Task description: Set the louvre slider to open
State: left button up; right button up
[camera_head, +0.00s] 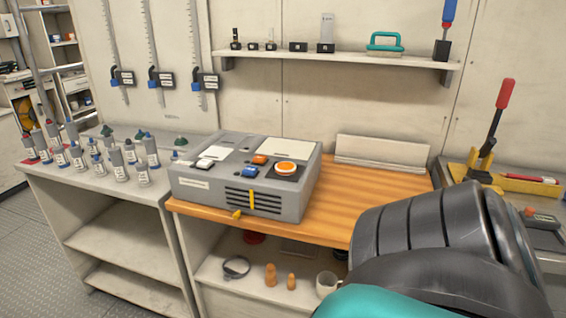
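A grey box-shaped unit (185,190) stands on the orange-brown wooden worktop, near its left end. Its front face has dark horizontal louvre slots (268,205). A thin upright yellow bar (252,199) crosses the slots near their middle. A small yellow tab (237,213) sticks out at the lower edge of the front, left of the bar. I cannot tell for sure which of these is the louvre slider, or its setting. A black and teal part of my arm (440,235) fills the lower right, apart from the unit. Neither gripper's fingers show.
The unit's top carries an orange round knob (285,168), a blue control (250,172) and an orange one (260,159). Several bottles (130,152) stand on the left bench. A shelf (340,58) hangs above. A red-handled lever (495,120) stands at right.

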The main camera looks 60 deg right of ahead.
aim_at(236, 215)
jog(key=z, duration=1.75)
